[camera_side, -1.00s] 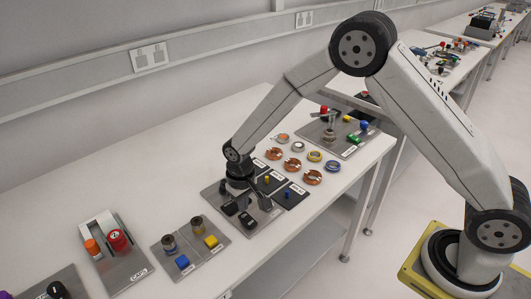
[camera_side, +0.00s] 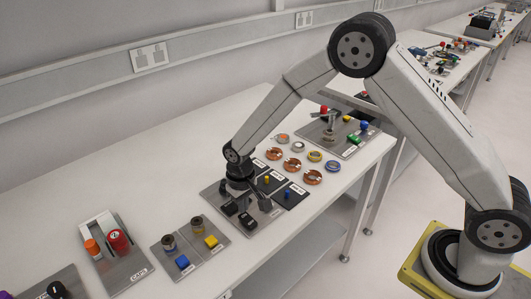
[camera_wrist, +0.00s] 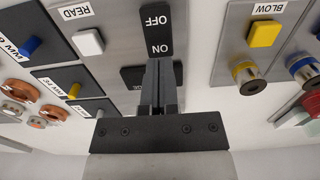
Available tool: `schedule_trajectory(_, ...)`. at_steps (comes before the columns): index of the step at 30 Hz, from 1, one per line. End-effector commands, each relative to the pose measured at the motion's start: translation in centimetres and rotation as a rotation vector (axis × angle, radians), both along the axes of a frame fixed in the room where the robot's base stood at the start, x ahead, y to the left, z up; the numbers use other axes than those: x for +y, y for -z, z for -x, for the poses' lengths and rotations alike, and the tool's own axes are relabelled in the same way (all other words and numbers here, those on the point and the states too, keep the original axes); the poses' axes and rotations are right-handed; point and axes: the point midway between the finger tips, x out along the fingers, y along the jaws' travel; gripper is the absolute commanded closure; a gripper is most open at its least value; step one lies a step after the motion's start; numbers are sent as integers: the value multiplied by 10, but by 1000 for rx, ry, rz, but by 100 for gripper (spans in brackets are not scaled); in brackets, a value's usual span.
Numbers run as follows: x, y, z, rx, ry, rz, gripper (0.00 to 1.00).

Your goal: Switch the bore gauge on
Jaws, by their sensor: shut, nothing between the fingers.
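In the wrist view a black rocker switch (camera_wrist: 158,22) is marked OFF at its upper end and ON at its lower end, on a grey metal plate (camera_wrist: 115,15). My gripper (camera_wrist: 160,65) is shut and empty, with its fingertips overlapping the switch's lower edge just below the ON mark. I cannot tell if they touch it or which end is pressed. A white button (camera_wrist: 89,42) labelled READ sits left of the switch. Another black part (camera_wrist: 133,76) is partly hidden behind the fingers. In the side view my gripper is low over the plate, its fingertips hard to make out.
Left of the switch in the wrist view are dark cards with a blue button (camera_wrist: 30,46) and a yellow button (camera_wrist: 74,91). To the right is a plate with a yellow BLOW button (camera_wrist: 264,34). Copper rings (camera_side: 292,165) lie behind in the side view. The bench's back left is clear.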

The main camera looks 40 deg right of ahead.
Motion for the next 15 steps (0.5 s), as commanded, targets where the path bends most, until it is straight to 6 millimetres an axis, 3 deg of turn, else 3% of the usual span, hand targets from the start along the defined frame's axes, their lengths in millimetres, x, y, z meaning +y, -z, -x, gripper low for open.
schedule_trajectory(15, 0, 6, 0, 0, 0, 0, 100)
